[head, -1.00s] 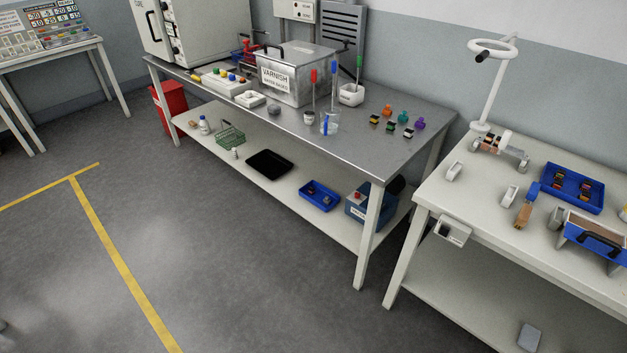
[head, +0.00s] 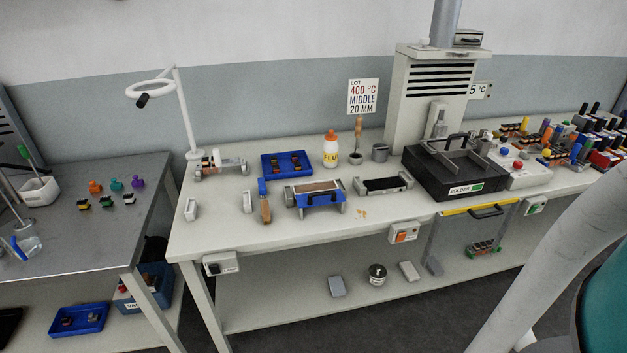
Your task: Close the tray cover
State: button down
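No part is marked as the tray cover, and I cannot tell which one it is. A small blue tray holding several dark parts (head: 286,163) lies behind. A black box labelled solder (head: 455,172) carries a metal frame with a handle on top. My gripper is not in view.
A white ring lamp (head: 150,90) stands at the bench's back left. A steel table (head: 90,215) is at left. A pale arm-like part (head: 548,265) blocks the lower right.

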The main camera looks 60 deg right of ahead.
aim_at(324, 197)
jog(key=z, duration=1.05)
